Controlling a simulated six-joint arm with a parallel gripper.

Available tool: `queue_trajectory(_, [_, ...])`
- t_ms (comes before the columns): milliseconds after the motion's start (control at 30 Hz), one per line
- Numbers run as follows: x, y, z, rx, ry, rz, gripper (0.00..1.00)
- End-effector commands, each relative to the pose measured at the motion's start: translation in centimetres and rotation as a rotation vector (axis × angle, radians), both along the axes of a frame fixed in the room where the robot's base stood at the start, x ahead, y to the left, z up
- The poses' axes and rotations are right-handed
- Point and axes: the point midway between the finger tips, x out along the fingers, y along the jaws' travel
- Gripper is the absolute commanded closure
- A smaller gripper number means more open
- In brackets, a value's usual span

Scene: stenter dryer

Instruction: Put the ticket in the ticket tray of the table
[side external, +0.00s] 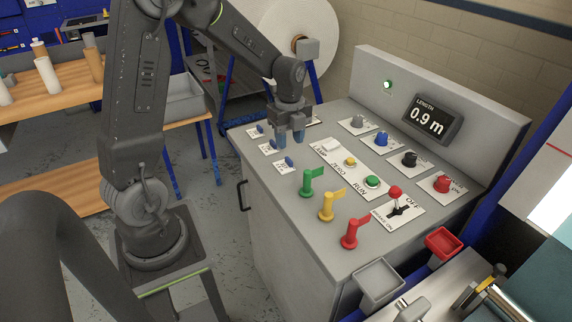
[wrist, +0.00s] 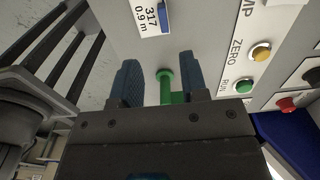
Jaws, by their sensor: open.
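A white ticket (wrist: 150,14) reading "317 0.9 m", with a blue piece on it, shows at the top of the wrist view. In the side view, small white cards with blue pieces lie along the console's left edge; the nearest card (side external: 284,167) is in front of my gripper. I cannot tell which one reads 317. My gripper (side external: 290,140) is open and empty above the console's left part. Its blue fingers (wrist: 160,75) stand apart in the wrist view, with a green flag handle (wrist: 165,88) seen between them. Which tray is the ticket tray is unclear.
Yellow (side external: 327,207) and red (side external: 351,233) flag handles stand along the console's front. Buttons, a lever (side external: 396,196) and a length display (side external: 433,118) lie right. A grey tray (side external: 378,287) and red tray (side external: 443,243) sit at lower right. A wooden table (side external: 62,85) stands left.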

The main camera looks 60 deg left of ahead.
Motion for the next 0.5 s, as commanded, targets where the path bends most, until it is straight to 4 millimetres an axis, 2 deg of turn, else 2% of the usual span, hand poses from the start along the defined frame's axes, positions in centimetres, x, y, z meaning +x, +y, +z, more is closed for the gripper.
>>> queue_trajectory(100, [0.0,0.0,-1.6,-0.001,0.002,0.001,0.6])
queue_trajectory(333, [0.2,0.1,-3.2,-0.001,0.002,0.001,0.6])
queue_trajectory(500, [0.6,0.4,-5.7,-0.001,0.002,0.001,0.6])
